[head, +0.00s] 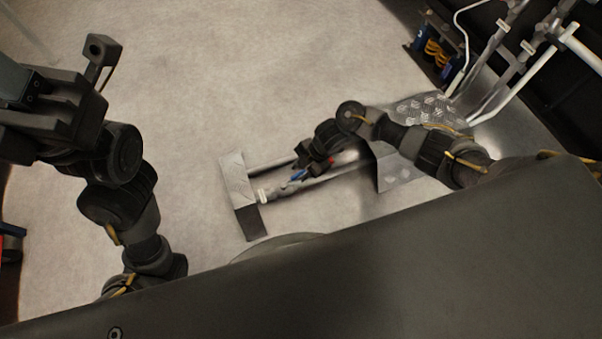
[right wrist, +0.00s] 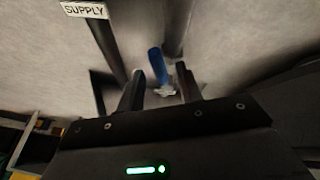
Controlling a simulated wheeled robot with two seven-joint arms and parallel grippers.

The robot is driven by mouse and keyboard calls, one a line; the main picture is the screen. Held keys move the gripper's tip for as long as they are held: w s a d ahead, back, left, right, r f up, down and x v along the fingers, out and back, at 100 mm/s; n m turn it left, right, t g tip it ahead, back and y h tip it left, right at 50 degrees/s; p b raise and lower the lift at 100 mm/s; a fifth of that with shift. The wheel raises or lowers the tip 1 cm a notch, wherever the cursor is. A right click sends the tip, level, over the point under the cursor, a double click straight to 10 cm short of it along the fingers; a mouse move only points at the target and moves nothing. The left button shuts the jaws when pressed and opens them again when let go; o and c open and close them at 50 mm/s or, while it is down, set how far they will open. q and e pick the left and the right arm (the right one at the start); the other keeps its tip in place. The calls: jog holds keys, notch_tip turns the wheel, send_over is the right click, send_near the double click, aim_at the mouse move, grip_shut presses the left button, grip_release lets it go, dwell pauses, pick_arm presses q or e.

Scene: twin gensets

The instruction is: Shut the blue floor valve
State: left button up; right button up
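The blue valve handle (head: 298,176) is low over the floor pipes in the head view, just beyond my right gripper (head: 305,168). In the right wrist view the blue handle (right wrist: 158,65) points away from me, with its silver valve body (right wrist: 165,90) nearer. The two fingers of my right gripper (right wrist: 159,72) stand apart on either side of the handle and valve body. I see a gap on each side; whether a finger touches is unclear. My left gripper (head: 60,100) is raised at the far left, away from the valve; its fingers are not clearly shown.
A white SUPPLY label (right wrist: 84,10) marks the pipe left of the handle. White rails (head: 540,70) stand upper right. Open floor (head: 230,80) spreads left.

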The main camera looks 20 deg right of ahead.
jog(key=shift+a+f, duration=0.1)
jog(key=shift+f, duration=0.15)
grip_shut()
jog(key=shift+r, duration=0.1)
